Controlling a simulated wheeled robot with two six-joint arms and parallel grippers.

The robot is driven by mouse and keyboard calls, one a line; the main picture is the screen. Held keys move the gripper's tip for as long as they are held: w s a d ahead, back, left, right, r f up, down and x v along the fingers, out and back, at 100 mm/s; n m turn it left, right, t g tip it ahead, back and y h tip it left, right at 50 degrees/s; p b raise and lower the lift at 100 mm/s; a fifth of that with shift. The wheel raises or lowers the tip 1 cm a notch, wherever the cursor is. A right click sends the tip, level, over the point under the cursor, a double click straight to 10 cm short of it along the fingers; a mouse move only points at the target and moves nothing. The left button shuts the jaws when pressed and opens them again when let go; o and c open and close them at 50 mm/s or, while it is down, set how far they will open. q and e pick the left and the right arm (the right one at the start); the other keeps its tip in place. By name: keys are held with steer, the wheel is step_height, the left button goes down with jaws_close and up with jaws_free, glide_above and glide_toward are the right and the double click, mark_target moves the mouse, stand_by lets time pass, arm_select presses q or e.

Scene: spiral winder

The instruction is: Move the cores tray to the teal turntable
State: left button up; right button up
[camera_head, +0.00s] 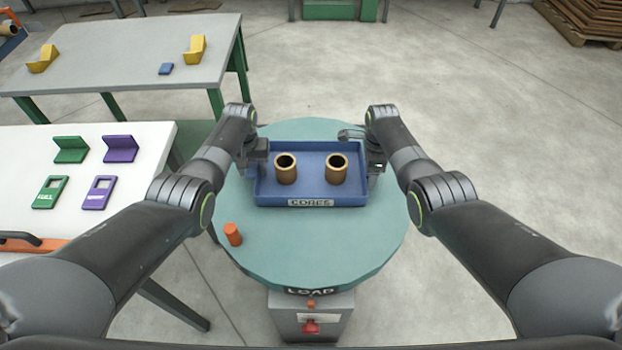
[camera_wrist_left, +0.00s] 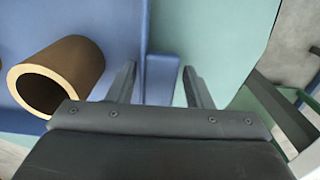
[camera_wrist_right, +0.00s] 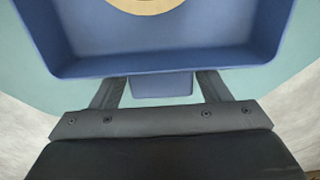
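The blue cores tray (camera_head: 312,200), labelled CORES, sits on the teal turntable (camera_head: 330,250), with two brown tube cores (camera_head: 286,169) (camera_head: 336,168) upright inside. My left gripper (camera_head: 258,155) is at the tray's left side. In the left wrist view its fingers (camera_wrist_left: 162,88) stand apart on either side of the blue tray handle (camera_wrist_left: 161,80), with gaps showing. My right gripper (camera_head: 372,155) is at the tray's right side. The tray's underside is hidden.
An orange cylinder (camera_head: 233,234) stands on the turntable's front left. A white table (camera_head: 110,220) with green and purple parts is at left. A grey table (camera_head: 120,60) with yellow holders and a blue block stands behind it.

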arm_select(q)
steer(key=shift+o, duration=0.4)
arm_select(e)
steer(key=shift+o, duration=0.4)
arm_select(q)
steer(key=shift+r, duration=0.15)
steer(key=shift+r, duration=0.3)
arm_select(e)
steer(key=shift+r, duration=0.1)
arm_select(q)
step_height(320, 180, up, 11)
arm_select(e)
step_height(320, 180, up, 12)
stand_by(0.5)
